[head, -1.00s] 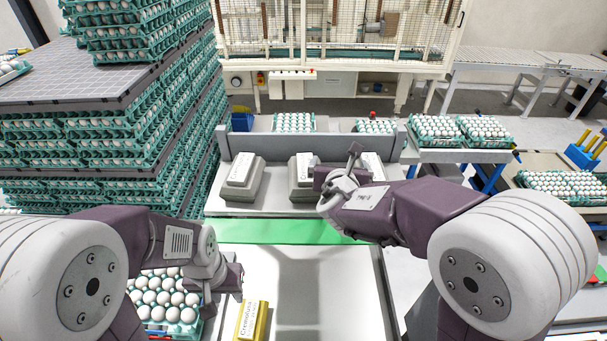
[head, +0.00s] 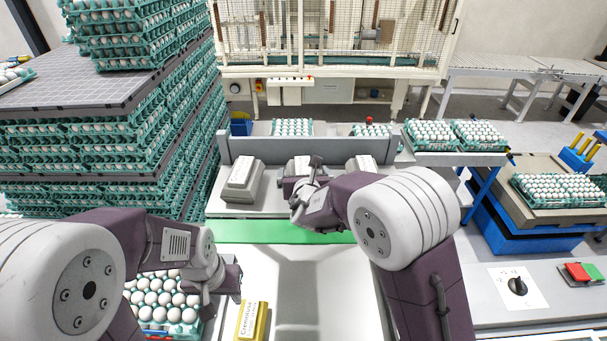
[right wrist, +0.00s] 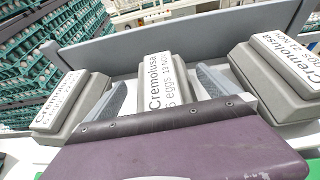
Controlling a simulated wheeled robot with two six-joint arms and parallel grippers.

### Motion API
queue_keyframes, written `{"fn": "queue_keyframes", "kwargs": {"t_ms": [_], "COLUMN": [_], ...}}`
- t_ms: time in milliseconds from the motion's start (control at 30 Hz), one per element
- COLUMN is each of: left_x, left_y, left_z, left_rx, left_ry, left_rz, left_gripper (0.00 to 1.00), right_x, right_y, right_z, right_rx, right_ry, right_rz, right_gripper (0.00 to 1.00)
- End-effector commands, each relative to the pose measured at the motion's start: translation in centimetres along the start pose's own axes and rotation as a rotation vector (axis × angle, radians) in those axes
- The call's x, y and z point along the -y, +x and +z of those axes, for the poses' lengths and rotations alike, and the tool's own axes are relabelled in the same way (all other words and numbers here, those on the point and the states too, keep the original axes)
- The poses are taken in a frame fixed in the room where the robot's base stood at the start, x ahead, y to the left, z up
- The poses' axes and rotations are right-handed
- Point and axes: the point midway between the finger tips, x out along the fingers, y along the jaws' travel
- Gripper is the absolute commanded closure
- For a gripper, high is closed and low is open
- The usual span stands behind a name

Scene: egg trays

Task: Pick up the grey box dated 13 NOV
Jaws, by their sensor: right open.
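Three grey boxes with white labels stand in a row on a grey shelf: a left box (head: 240,180), a middle box (head: 299,163) and a right box (head: 362,163). In the right wrist view the middle box (right wrist: 163,72) bears "Cremolusa 6 eggs" and a small date that looks like 13 NOV. My right gripper (head: 303,187) is open in front of it. In the right wrist view its fingers (right wrist: 160,92) lie on either side of the middle box, which is not held. My left gripper (head: 232,280) is beside the egg tray; its jaws are unclear.
A yellow box (head: 252,321) lies near my left gripper on the white surface. A tray of white eggs (head: 160,300) is partly behind my left arm. Low grey walls (head: 305,148) border the shelf's back and sides. A green strip (head: 270,232) runs along its front.

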Motion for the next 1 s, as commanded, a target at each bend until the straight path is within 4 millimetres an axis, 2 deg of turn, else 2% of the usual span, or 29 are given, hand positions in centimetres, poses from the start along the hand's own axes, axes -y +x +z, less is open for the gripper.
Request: {"fn": "queue_keyframes", "kwargs": {"t_ms": [33,100,333,633,867,1000], "left_x": [0.0,0.0,0.0,0.0,0.0,0.0], "left_y": [-0.7,-0.7,-0.6,-0.6,-0.5,-0.1], "left_z": [-0.1,-0.1,-0.1,-0.1,-0.1,0.0], "left_rx": [0.000,0.001,0.001,0.001,0.001,0.001], "left_ry": [0.000,0.000,0.000,0.000,0.000,0.000], "left_rz": [0.000,0.000,0.000,0.000,0.000,0.000], "left_gripper": [0.64,0.64,0.64,0.64,0.64,0.64], "right_x": [0.1,0.1,0.0,0.0,0.0,0.0], "right_y": [0.6,1.1,1.3,1.3,1.2,0.9], "right_z": [0.2,0.1,-0.1,0.0,0.2,1.0], "right_rx": [-0.002,0.000,0.001,0.002,0.005,0.008], "right_ry": [-0.001,0.000,0.000,0.000,0.001,0.003], "right_rz": [-0.001,-0.001,0.000,0.000,0.000,-0.001], "right_gripper": [0.00,0.00,0.00,0.83,0.84,0.84]}}
